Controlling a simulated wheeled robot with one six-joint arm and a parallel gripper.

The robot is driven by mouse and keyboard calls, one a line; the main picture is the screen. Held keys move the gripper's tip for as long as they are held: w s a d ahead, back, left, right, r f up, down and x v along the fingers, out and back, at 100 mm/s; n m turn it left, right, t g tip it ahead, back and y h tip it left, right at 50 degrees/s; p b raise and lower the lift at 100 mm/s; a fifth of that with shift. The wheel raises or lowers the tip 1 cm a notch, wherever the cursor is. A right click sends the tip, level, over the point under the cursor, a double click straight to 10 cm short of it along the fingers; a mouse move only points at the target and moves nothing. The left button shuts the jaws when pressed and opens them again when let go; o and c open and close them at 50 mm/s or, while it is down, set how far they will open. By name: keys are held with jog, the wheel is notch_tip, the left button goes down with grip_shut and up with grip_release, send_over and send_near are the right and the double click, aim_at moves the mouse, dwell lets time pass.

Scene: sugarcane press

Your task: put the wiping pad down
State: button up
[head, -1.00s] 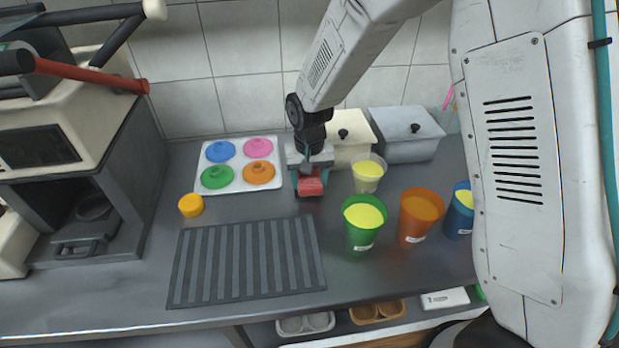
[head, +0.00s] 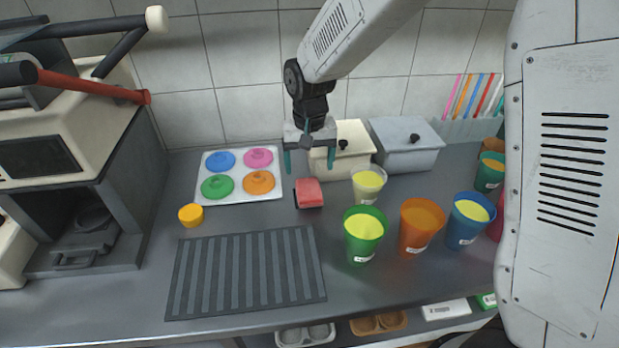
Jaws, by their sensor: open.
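The wiping pad (head: 309,194), a small red block, lies on the dark grey counter (head: 230,216) between the lid tray and the clear cup. My gripper (head: 309,168) is open and empty above and just behind the pad. Its two teal fingers are spread and apart from the pad.
A white tray (head: 237,198) with several coloured lids is left of the pad. A clear cup (head: 368,186), a green cup (head: 364,236), an orange cup (head: 420,228) and a blue cup (head: 468,222) stand to the right. Two lidded bins (head: 405,148) are behind. A ribbed mat (head: 247,272) lies in front.

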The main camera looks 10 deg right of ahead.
jog(key=s+d+r, duration=1.1)
jog(key=r, duration=0.3)
jog(key=s+d+r, duration=0.1)
jog(key=s+d, duration=0.2)
jog(key=s, duration=0.6)
jog(key=s+d+r+t, duration=0.1)
jog(key=s+d, duration=0.3)
jog(key=s, duration=0.5)
jog(key=shift+s+r, duration=0.2)
jog(key=shift+s, duration=0.2)
